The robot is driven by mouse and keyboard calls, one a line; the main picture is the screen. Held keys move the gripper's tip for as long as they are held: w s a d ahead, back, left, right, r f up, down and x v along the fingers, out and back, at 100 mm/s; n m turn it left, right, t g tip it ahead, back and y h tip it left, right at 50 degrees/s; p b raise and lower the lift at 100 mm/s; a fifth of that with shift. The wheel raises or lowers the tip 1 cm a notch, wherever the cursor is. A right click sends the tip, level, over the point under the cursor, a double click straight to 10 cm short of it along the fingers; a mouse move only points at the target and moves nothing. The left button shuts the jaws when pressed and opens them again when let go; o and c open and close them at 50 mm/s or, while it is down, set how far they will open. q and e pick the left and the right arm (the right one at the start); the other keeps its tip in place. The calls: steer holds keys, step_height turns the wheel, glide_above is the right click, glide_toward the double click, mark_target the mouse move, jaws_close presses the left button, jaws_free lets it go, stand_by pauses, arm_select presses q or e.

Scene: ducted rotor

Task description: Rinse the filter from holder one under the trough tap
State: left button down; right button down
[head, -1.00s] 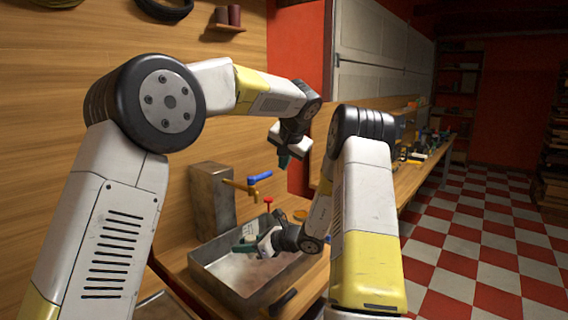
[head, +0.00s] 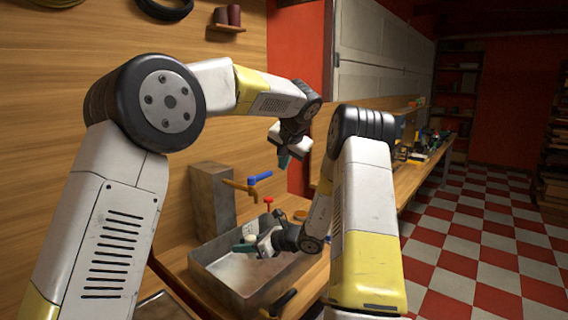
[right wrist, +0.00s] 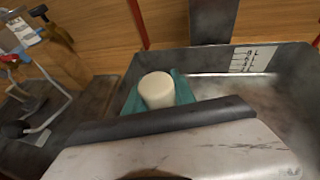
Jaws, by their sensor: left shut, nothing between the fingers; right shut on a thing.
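A metal trough (head: 222,280) sits on the wooden bench in the head view, with a brass tap (head: 241,186) with a blue handle beside a grey block at its back. My right gripper (head: 245,248) is low over the trough. In the right wrist view, a white cylindrical filter (right wrist: 157,90) stands between its teal fingers (right wrist: 183,88), which are shut on it. No water shows running from the tap. My left gripper (head: 283,160) is shut and empty, raised to the right of the tap. Holder one cannot be made out.
The grey block (head: 211,198) stands behind the trough. A red-topped item (head: 268,202) is near the tap. A dark-handled thing (head: 279,303) lies at the trough's front right. Items including a dark-capped bottle (right wrist: 50,25) are at the left in the right wrist view.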

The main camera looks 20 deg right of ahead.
steer(key=s+a+r, duration=0.2)
steer(key=s+r, duration=0.2)
steer(key=shift+s+a, duration=0.2)
steer(key=shift+a, duration=0.05)
stand_by(0.3)
stand_by(0.9)
